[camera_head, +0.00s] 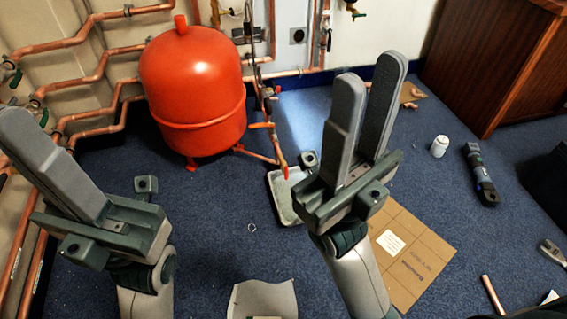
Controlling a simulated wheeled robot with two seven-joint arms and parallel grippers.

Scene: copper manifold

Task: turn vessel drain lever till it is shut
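The vessel (195,85) is a rounded red tank standing on short feet on the blue carpet, left of centre. Copper pipe and small fittings run down its right side. A thin orange-red piece (262,125) sticks out there, and a pipe with a red end (284,170) points down; I cannot tell which part is the drain lever or how it is set. My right gripper (370,78) is right of the vessel, apart from it, with a gap between its empty fingers. My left gripper (18,118) is at the left edge, and its finger gap cannot be made out.
A pale tray (283,205) lies on the floor, partly behind my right gripper. Copper pipes (95,70) line the left wall. A cardboard sheet (415,255), a white pot (439,147) and a dark tool (481,175) lie at right. A wooden cabinet (490,60) stands behind.

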